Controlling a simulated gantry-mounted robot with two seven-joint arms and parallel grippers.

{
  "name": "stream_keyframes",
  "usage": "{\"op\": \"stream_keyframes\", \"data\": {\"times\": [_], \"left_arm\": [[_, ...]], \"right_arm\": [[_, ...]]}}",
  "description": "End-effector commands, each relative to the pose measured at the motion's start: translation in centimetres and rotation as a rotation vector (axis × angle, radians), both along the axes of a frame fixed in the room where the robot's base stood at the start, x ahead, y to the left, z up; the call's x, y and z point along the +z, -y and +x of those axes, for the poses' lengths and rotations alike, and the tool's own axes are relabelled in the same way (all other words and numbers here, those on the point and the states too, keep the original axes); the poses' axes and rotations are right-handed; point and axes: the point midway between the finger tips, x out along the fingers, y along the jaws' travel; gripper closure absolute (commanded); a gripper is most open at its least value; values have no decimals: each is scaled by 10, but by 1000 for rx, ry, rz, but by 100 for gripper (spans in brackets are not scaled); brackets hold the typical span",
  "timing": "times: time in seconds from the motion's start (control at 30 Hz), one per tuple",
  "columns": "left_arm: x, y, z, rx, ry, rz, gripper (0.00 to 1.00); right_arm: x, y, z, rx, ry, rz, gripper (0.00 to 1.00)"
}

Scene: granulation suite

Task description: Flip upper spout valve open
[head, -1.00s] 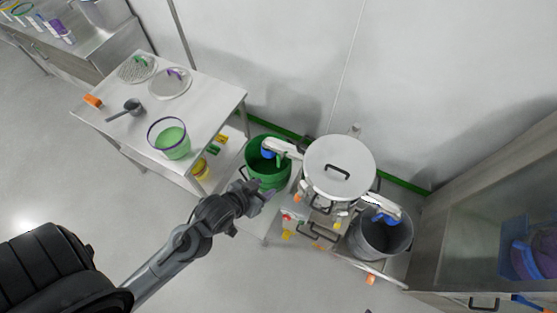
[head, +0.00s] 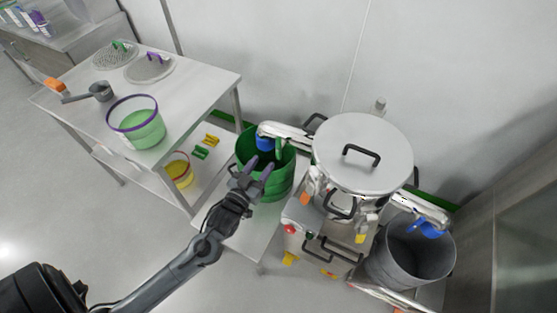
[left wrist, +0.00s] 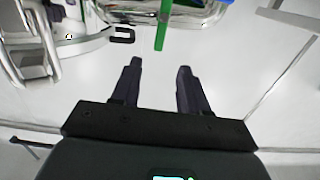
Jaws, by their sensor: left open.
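The round steel machine with a flat lid (head: 362,150) stands right of centre in the head view. A white spout (head: 285,130) leaves its left side, with a blue end (head: 265,142) over a green bucket (head: 265,185). A green lever (head: 279,148) hangs by this spout; it also shows in the left wrist view (left wrist: 161,28), pointing down the picture. My left gripper (head: 252,168) is open and empty in front of the bucket, its fingers towards the lever. In the left wrist view the lever lies beyond the fingertips (left wrist: 158,64), apart from them. My right gripper is out of view.
A second spout with a blue end (head: 427,229) hangs over a grey bucket (head: 410,255) at right. A steel table (head: 185,95) with a purple-rimmed container (head: 137,125) and a scoop stands at left. Handles (head: 335,248) jut from the machine's front.

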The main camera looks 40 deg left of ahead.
Motion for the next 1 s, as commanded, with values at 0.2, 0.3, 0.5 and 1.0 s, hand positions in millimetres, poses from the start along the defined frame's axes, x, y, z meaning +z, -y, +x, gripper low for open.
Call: {"op": "stream_keyframes", "data": {"times": [0.2,0.3,0.5,1.0], "left_arm": [[-26,-1,7,-2,20,6,56],[-27,-1,11,-2,24,5,56],[-26,-5,30,-3,26,7,56],[-27,-18,102,-3,24,5,56]], "right_arm": [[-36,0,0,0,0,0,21],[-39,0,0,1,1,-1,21],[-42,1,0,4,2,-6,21],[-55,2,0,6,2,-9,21]]}}
